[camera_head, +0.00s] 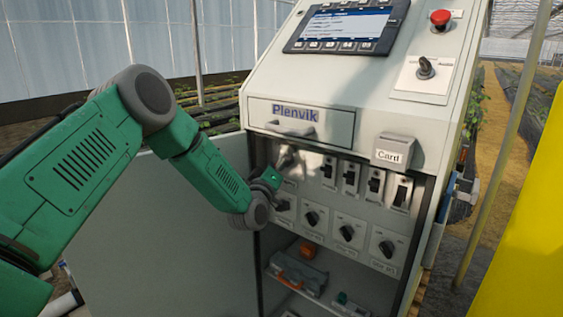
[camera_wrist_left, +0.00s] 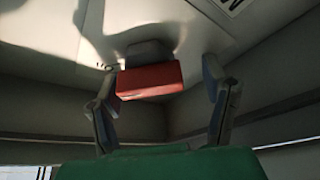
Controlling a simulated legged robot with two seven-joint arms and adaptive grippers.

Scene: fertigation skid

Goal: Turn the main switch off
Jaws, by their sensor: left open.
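A red handle (camera_wrist_left: 150,80) with a grey part behind it sits on a pale panel in the left wrist view. A label (camera_wrist_left: 230,4), partly cut off, starts with what looks like an M; I take this handle for the main switch. My left gripper (camera_wrist_left: 161,76) is open, one finger on each side of the handle; a gap shows at the right finger, and the left finger is very close. In the head view my left gripper (camera_head: 280,166) reaches into the cabinet's upper left bay, and the red handle cannot be made out there. My right gripper is not in view.
Several toggle switches (camera_head: 375,182) stand right of my gripper, with rotary knobs (camera_head: 347,232) below. A drawer (camera_head: 300,121) is above. The cabinet door (camera_head: 160,240) hangs open at left. A key-like switch (camera_head: 425,68) and red button (camera_head: 440,18) are on top.

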